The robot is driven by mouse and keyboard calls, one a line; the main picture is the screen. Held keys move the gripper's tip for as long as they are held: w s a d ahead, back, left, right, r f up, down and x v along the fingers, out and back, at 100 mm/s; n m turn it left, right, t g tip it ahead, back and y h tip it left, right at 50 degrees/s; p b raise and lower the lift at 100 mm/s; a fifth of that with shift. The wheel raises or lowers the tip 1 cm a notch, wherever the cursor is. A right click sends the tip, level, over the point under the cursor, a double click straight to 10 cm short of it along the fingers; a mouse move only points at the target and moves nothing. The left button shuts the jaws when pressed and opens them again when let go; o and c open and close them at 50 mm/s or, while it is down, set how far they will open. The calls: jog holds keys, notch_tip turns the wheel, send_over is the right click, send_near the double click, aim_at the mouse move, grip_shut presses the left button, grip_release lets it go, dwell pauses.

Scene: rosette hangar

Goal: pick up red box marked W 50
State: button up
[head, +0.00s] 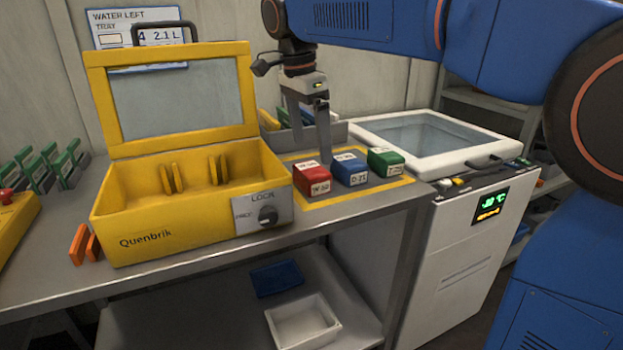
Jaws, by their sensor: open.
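The red box (317,181) stands on the tabletop inside a yellow-marked area (348,196), with a white label on its front that seems to read W 50. A blue box (350,170) and a green box (385,161) stand in a row to its right. My gripper (311,148) hangs from above, fingers pointing down and open. Its fingers are just above and behind the red box and the blue box in this view. Nothing shows between the fingers. I cannot tell from this one view how far the fingertips are from the red box.
An open yellow case (150,247) with a raised lid stands just left of the boxes. A grey bin (335,134) with coloured items is behind my gripper. A white chest unit (470,250) with a glass top stands right.

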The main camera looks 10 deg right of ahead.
aim_at(312, 169)
jog(key=shift+w+d+f, duration=0.1)
jog(key=shift+w+f, duration=0.1)
jog(key=shift+f, duration=1.8)
jog(key=shift+w+d+f, duration=0.1)
jog(key=shift+w+f, duration=0.05)
jog(key=shift+f, duration=1.8)
jog(key=c, duration=1.2)
